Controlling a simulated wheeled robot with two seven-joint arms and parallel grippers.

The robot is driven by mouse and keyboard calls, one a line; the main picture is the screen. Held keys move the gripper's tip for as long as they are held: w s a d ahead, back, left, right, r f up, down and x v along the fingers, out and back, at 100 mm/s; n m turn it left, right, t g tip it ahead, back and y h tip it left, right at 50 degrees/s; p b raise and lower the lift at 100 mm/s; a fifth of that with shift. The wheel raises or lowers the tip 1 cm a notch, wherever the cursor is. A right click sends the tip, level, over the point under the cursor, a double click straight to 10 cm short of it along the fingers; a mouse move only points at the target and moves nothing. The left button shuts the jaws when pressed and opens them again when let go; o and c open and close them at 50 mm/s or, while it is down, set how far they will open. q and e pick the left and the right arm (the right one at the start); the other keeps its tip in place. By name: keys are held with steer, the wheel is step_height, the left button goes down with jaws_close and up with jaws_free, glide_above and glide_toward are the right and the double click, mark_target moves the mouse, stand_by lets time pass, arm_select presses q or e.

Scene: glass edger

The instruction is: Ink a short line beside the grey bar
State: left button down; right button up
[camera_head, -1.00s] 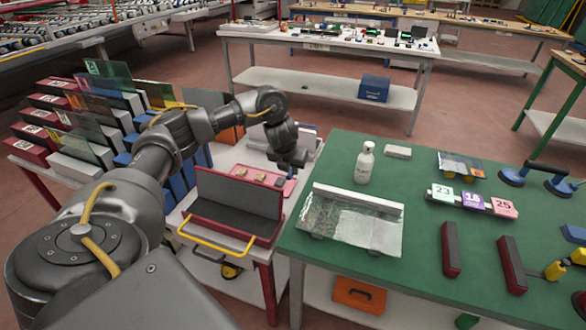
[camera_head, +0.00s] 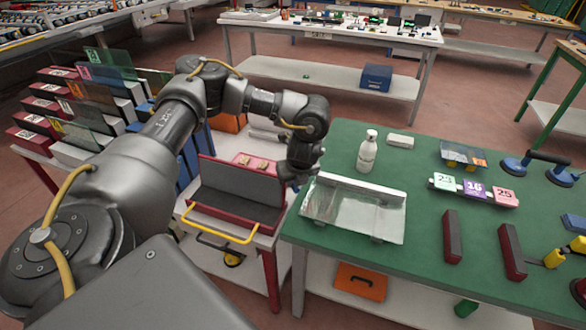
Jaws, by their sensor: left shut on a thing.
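A clear glass sheet (camera_head: 330,208) lies on the green-topped table near its left edge. A pale grey bar (camera_head: 362,188) runs along the sheet's far edge. My left gripper (camera_head: 294,177) points down over the table's left edge, just left of the bar's left end. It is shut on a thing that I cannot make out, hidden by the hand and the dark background. No ink line can be made out on the glass. My right gripper is not in view.
A white bottle (camera_head: 367,152) and a pale block (camera_head: 400,141) stand behind the glass. Numbered blocks (camera_head: 474,188), two dark red bars (camera_head: 452,237) and suction cups (camera_head: 558,175) are to the right. A red holder (camera_head: 237,195) stands on the left cart.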

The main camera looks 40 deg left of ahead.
arm_select(q)
steer(key=s+d+f+n+g, duration=0.1)
steer(key=s+d+n, duration=0.1)
steer(key=n, duration=0.1)
steer(key=s+d+f+n+g, duration=0.1)
steer(key=s+d+n+g, duration=0.1)
steer(key=s+d+n, duration=0.1)
steer(key=s+d+n+g, duration=0.1)
steer(key=s+d+n, duration=0.2)
steer(key=n, duration=0.2)
steer(key=shift+s+d+f, duration=0.2)
steer(key=shift+f, duration=0.2)
steer(key=s+d+f+n+g+h, duration=0.2)
steer(key=s+d+f+n+h, duration=0.1)
steer(key=s+d+n, duration=0.6)
steer(key=n, duration=0.4)
steer(key=shift+g+h, duration=0.4)
steer(key=shift+d, duration=0.15)
